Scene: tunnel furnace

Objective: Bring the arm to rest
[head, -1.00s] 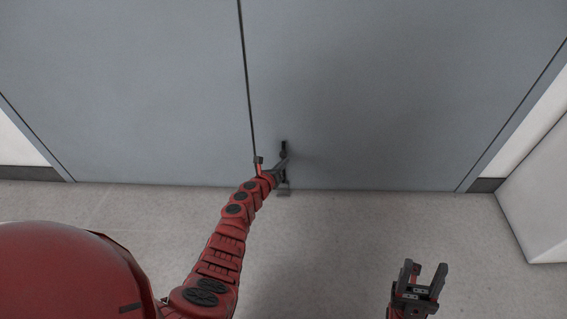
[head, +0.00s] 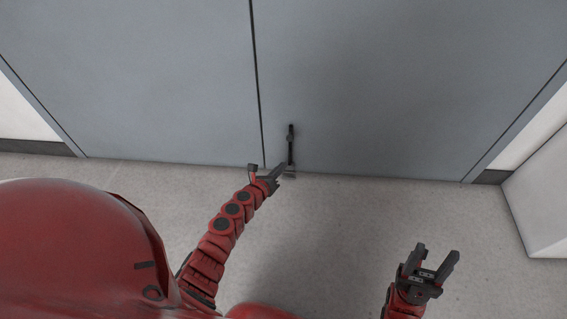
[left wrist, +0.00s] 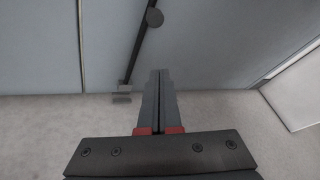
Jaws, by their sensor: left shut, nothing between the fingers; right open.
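My left gripper (head: 278,171) reaches forward over the floor in front of a grey double door (head: 370,80). It is shut and empty. In the left wrist view its two fingers (left wrist: 159,75) lie together with nothing between them. In the head view it is close to the lower part of the dark door handle (head: 291,145); in the left wrist view the handle (left wrist: 140,45) is left of the fingertips and apart from them. My right gripper (head: 440,255) is at the lower right, open and empty, its fingers pointing up in the picture.
The door is closed, with a dark seam (head: 257,70) left of the handle. A white block-like unit (head: 545,205) stands at the right. The pale floor (head: 340,230) between my grippers is clear.

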